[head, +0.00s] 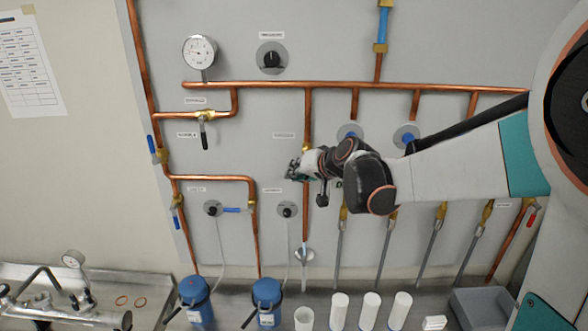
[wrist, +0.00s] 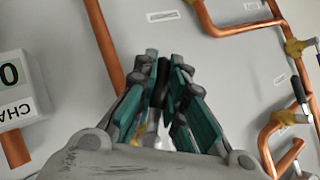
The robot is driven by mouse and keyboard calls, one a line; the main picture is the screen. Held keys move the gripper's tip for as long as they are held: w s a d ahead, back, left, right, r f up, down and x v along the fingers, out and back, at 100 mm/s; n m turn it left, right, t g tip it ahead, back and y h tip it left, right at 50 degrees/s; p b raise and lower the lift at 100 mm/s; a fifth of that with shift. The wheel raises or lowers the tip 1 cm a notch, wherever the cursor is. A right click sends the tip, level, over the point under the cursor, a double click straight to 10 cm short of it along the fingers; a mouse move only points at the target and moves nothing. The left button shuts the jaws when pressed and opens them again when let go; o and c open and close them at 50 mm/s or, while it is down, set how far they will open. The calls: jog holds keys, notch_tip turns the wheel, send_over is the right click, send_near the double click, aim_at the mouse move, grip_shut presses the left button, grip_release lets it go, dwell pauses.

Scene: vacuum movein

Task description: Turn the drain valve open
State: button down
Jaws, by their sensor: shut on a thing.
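The drain valve has a brass body (head: 306,147) on the vertical copper pipe in the middle of the panel, beside a small label. My gripper (head: 298,172) is at this pipe, just below the brass body, and covers the valve's handle in the head view. In the wrist view my gripper (wrist: 161,72) has its two teal-padded fingers closed around a dark lever handle (wrist: 163,88). A bit of brass and bright metal shows between the fingers below it. The small labels are too blurred to read, so I take this valve as the drain valve from its place.
Other copper pipes (head: 270,85) and a black-handled valve (head: 204,130) are on the panel to the left. A pressure gauge (head: 200,50) is above. A white block (wrist: 14,90) is left of the fingers.

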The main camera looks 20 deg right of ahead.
jog(key=shift+d+f, duration=0.1)
dwell(0.4)
jog(key=c, duration=1.6)
grip_release()
jog(key=shift+c, duration=0.2)
